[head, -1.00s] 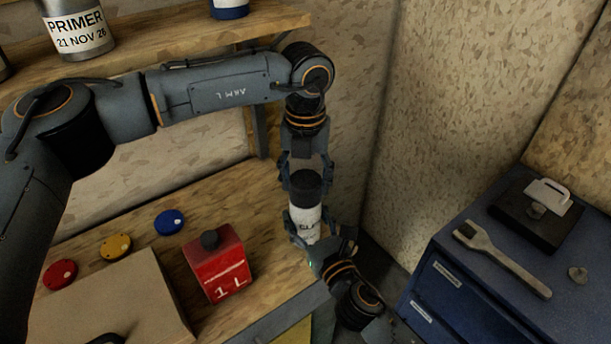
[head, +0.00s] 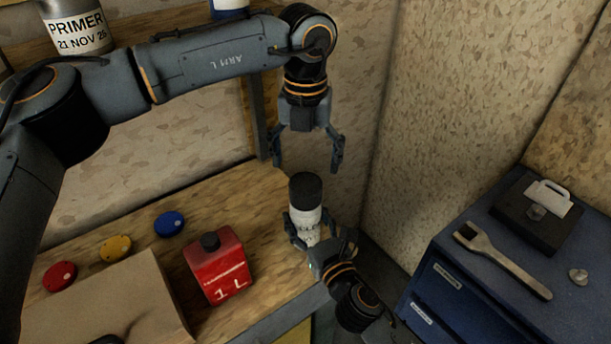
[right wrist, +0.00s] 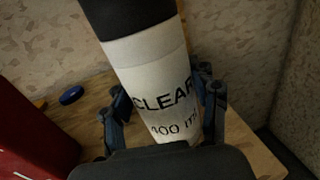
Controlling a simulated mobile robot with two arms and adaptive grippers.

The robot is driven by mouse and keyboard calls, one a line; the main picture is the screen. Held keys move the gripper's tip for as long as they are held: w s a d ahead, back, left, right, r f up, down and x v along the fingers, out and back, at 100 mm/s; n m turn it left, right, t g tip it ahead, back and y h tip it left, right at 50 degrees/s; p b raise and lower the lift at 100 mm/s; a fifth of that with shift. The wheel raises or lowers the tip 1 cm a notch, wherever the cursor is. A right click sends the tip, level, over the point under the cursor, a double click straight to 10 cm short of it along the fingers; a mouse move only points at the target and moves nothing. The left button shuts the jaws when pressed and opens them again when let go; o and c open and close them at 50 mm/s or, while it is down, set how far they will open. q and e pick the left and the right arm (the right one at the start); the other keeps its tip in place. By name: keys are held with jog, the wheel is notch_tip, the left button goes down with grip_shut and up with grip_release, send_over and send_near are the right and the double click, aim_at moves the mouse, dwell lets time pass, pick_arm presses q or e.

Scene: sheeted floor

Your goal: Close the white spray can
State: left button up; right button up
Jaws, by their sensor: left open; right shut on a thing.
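The white spray can (head: 306,222) stands nearly upright in my right gripper (head: 306,238), which is shut around its lower body. A black cap (head: 305,187) sits on top of the can. In the right wrist view the can (right wrist: 150,75) shows the print "CLEAR" and "400 ml", and its dark cap (right wrist: 125,15) is cut by the top edge. My right gripper's fingers (right wrist: 165,115) lie on both sides of it there. My left gripper (head: 308,166) is open and empty, pointing down above the cap and apart from it.
A red 1 L can (head: 218,268) stands on the wooden bench left of the spray can. Blue (head: 169,223), yellow (head: 116,248) and red (head: 61,276) discs lie behind a cardboard box (head: 110,300).

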pick_arm(q)
notch_tip(320, 180, up, 6)
jog(key=shift+r, duration=0.15)
pick_arm(e)
jog(key=o, duration=1.8)
jog(key=shift+c, duration=0.2)
jog(key=v, duration=1.2)
